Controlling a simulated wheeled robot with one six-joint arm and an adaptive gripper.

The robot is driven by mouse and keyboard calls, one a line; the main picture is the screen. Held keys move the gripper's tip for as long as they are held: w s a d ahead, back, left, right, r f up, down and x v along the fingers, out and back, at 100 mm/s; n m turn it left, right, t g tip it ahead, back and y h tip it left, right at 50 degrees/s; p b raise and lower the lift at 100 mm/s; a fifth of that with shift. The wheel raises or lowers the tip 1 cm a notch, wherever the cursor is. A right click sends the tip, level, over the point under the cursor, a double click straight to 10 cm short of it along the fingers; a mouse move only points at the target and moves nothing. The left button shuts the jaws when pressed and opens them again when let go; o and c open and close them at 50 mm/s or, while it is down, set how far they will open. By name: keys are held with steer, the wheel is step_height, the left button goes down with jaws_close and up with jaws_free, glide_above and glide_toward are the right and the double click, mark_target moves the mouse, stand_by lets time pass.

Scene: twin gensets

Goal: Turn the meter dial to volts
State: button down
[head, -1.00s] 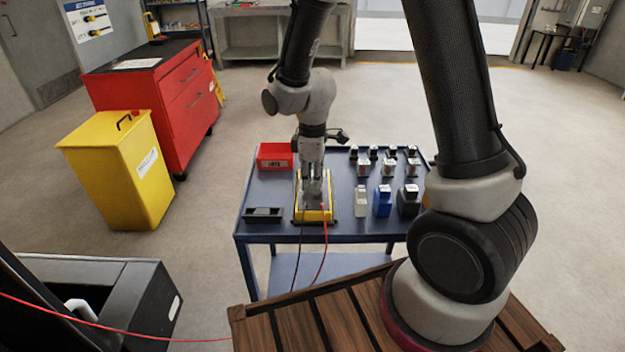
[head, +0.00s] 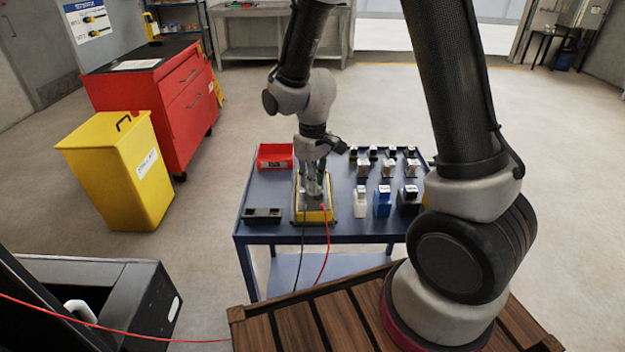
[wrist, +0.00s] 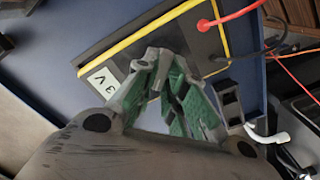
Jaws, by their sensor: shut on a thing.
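The yellow-edged meter (head: 314,214) lies on the blue cart, with a black and a red lead running from its near end. In the wrist view the meter (wrist: 125,52) shows a dark face and a white label (wrist: 103,80) with a "V" and another mark. My gripper (head: 316,192) points down over the meter's face. In the wrist view its green-padded fingers (wrist: 165,62) come together at the face near the label. They are shut on the meter dial, which the fingers hide. I cannot read where the dial points.
A red bin (head: 274,157) and a black tray (head: 262,215) stand left of the meter on the blue cart (head: 280,237). Several small bottles and blocks stand to its right. The red lead (wrist: 235,14) crosses close by.

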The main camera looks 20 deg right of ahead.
stand_by(0.4)
steer(key=c, duration=1.5)
jaws_free()
steer(key=shift+r, duration=0.1)
step_height(320, 180, up, 12)
steer(key=shift+f, duration=0.1)
